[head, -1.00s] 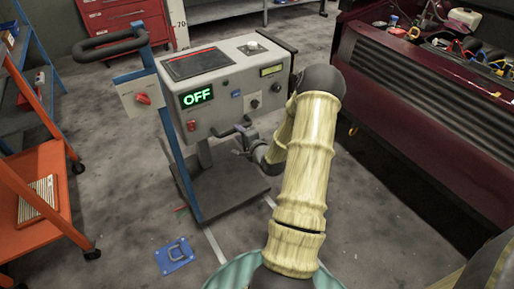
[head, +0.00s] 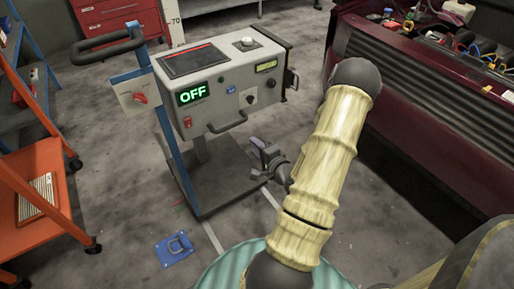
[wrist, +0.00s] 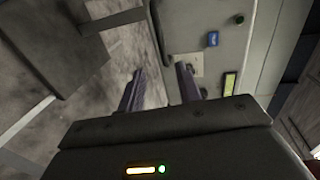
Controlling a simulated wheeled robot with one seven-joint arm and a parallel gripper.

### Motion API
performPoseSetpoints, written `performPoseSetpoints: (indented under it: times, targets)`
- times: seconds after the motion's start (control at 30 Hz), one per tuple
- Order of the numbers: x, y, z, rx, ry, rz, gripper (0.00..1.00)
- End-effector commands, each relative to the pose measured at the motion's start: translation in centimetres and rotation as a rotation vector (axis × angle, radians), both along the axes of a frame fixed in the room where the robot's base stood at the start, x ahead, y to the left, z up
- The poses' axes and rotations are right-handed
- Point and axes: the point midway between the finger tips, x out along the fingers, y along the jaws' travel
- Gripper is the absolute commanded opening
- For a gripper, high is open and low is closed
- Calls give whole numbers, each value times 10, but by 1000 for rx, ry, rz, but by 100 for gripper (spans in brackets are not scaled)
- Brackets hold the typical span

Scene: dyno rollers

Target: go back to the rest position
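My gripper (head: 263,158) is in front of and below the control box, to the left of my pale yellow arm in the head view. In the wrist view my gripper (wrist: 158,88) has its two fingers apart with nothing between them. The control box (head: 222,75) stands on a wheeled cart and its green display reads OFF. Its front panel also shows in the wrist view (wrist: 205,50), beyond the fingers. The gripper looks clear of the box and its front handle (head: 228,122).
A dark red car (head: 430,90) with an open engine bay stands at the right. An orange shelf cart (head: 35,190) is at the left.

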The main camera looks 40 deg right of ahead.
Motion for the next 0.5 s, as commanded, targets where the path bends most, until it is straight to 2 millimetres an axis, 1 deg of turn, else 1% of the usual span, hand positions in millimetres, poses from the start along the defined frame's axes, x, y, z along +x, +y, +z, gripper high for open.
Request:
performPoseSetpoints:
  times: [0.37,0.5]
  targets:
    - [1,0,0,-2,2,1,34]
    - [8,8,-2,-54,56,41,34]
